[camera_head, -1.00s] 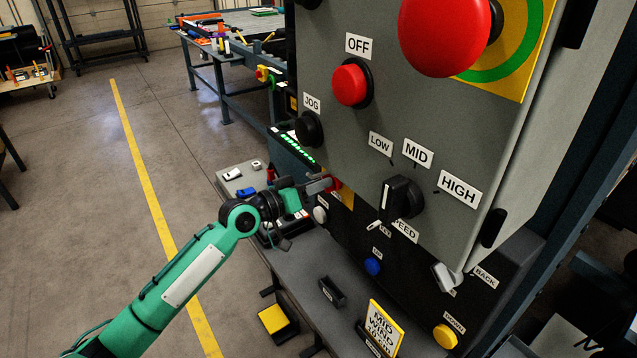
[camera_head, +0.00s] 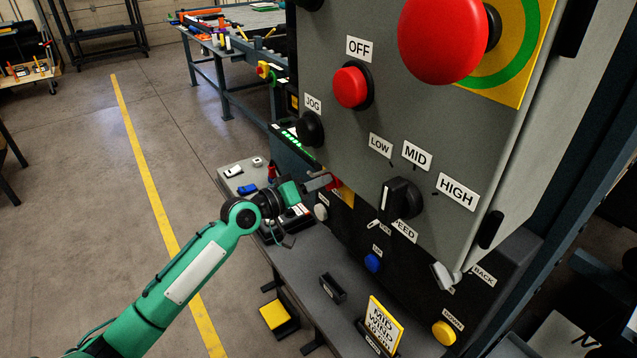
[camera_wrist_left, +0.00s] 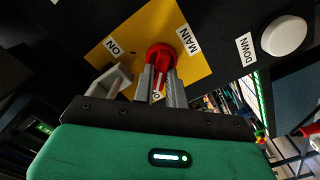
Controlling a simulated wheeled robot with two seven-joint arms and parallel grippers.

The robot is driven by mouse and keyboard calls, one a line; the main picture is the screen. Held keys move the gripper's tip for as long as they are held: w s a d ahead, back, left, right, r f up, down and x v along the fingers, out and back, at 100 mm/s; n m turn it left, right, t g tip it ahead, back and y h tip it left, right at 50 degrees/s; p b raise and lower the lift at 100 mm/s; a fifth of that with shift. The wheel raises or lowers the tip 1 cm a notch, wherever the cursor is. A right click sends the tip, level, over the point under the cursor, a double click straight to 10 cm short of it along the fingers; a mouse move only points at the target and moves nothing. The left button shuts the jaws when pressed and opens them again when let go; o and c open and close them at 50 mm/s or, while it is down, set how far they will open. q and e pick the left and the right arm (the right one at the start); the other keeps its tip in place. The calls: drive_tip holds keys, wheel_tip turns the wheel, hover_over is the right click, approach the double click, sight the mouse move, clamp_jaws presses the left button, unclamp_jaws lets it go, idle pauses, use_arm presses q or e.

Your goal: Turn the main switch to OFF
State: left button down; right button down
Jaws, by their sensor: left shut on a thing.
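The main switch (camera_wrist_left: 159,54) is a red rotary knob on a yellow plate (camera_wrist_left: 131,42) in the left wrist view. Its MAIN label (camera_wrist_left: 188,40) is at the upper right and its ON label (camera_wrist_left: 115,47) at the upper left. Another label (camera_wrist_left: 156,96), mostly hidden, shows between my fingers. My left gripper (camera_wrist_left: 161,88) is shut on the red handle, one finger on each side. In the head view my left gripper (camera_head: 322,182) reaches the red switch (camera_head: 334,182) at the panel's lower left edge, partly covering it. My right gripper is not in view.
The grey panel (camera_head: 330,130) above carries a red OFF button (camera_head: 350,87), a black JOG button (camera_head: 311,128), a speed selector (camera_head: 402,197) and a big red mushroom button (camera_head: 440,35). A white button (camera_wrist_left: 284,36) labelled DOWN sits right of the switch plate.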

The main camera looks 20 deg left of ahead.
use_arm(q)
drive_tip(key=c, duration=1.4)
unclamp_jaws()
drive_tip(key=shift+c, duration=0.2)
drive_tip(key=b+v, duration=0.6)
drive_tip(key=v, duration=0.7)
drive_tip(key=shift+s+a, duration=0.25)
drive_tip(key=shift+a, duration=0.05)
